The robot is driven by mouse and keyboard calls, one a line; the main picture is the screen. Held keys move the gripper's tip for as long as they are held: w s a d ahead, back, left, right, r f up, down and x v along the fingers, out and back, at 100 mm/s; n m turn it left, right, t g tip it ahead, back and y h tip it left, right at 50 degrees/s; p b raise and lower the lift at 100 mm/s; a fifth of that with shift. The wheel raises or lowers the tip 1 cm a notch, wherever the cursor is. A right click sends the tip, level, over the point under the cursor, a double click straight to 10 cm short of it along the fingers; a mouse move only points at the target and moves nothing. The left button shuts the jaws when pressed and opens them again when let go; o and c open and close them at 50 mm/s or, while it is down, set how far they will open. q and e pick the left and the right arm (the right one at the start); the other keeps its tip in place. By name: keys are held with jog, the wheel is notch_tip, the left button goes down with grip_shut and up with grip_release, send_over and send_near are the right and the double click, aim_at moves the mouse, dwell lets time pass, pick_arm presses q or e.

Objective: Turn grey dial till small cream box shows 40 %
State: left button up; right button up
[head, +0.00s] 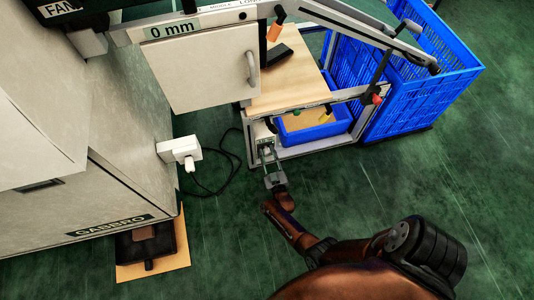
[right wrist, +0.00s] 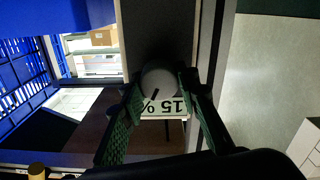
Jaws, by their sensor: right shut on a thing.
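The small cream box (head: 262,131) sits at the near left corner of the workbench frame in the head view. In the right wrist view its label (right wrist: 162,105) appears upside down and reads 15 %. The grey dial (right wrist: 158,76) is round with a dark pointer line, close to the label. My right gripper (head: 268,154) reaches up to the box from below. In the right wrist view its green-padded fingers (right wrist: 160,84) are on both sides of the dial, shut on it. My left gripper is not in view.
A blue tray (head: 312,134) sits in the bench frame right of the box, and large blue crates (head: 440,75) stand further right. A black cable (head: 222,165) lies on the green floor.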

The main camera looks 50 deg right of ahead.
jog(key=m, duration=0.3)
jog(key=shift+f+m, duration=0.1)
jog(key=shift+m, duration=0.3)
jog(key=m, duration=0.2)
jog(key=shift+m, duration=0.3)
jog(key=shift+m+b, duration=0.3)
jog(key=shift+m, duration=0.8)
jog(key=shift+d+m, duration=0.1)
jog(key=shift+m, duration=0.2)
jog(key=o, duration=1.2)
jog(key=shift+c, duration=0.2)
